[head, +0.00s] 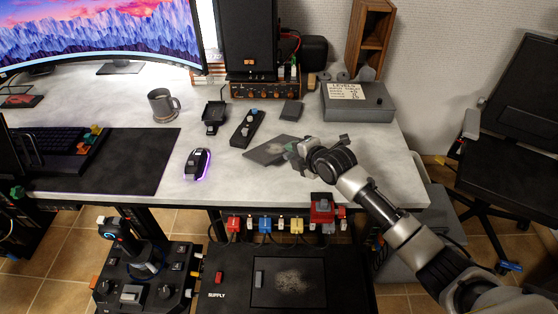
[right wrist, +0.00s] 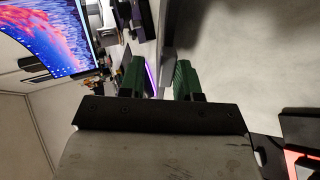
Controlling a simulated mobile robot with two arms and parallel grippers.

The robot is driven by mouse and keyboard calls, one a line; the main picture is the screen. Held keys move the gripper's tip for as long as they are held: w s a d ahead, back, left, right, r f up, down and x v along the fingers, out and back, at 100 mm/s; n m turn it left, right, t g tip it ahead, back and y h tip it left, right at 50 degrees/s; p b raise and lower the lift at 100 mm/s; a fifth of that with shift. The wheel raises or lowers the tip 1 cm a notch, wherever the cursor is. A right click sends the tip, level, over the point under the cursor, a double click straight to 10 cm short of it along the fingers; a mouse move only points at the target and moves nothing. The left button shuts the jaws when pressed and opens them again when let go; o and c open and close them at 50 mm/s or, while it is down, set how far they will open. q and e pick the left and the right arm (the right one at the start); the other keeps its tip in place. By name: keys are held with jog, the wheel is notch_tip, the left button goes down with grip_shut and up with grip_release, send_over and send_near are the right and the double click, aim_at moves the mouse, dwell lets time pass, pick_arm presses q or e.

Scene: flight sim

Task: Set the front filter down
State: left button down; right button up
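A flat, dark square panel (head: 268,151), which looks like the front filter, lies on the grey desk right of the glowing mouse. It has a dull smudge on its right part. My right gripper (head: 297,150) is low over the desk at the panel's right edge and covers part of it. Whether a finger touches the panel, I cannot tell. My left gripper is not in view.
A mouse (head: 197,163), a black controller (head: 247,128) and a mug (head: 163,105) stand on the desk (head: 225,180). A grey box (head: 357,102) is behind my right gripper. Below is a black supply unit (head: 222,292) with a dusty square panel (head: 290,283). The desk's front right is clear.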

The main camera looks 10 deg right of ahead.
jog(key=shift+s+d+r+p, duration=0.15)
jog(key=shift+r+p, duration=0.1)
jog(key=shift+p, duration=0.15)
jog(key=p+v, duration=0.6)
jog(key=v, duration=0.1)
jog(key=shift+s+p, duration=0.3)
jog(key=shift+p, duration=0.1)
notch_tip(320, 180, up, 7)
jog(key=s+d+p, duration=0.1)
jog(key=s+p, duration=0.1)
jog(key=p, duration=0.6)
jog(key=shift+r, duration=0.2)
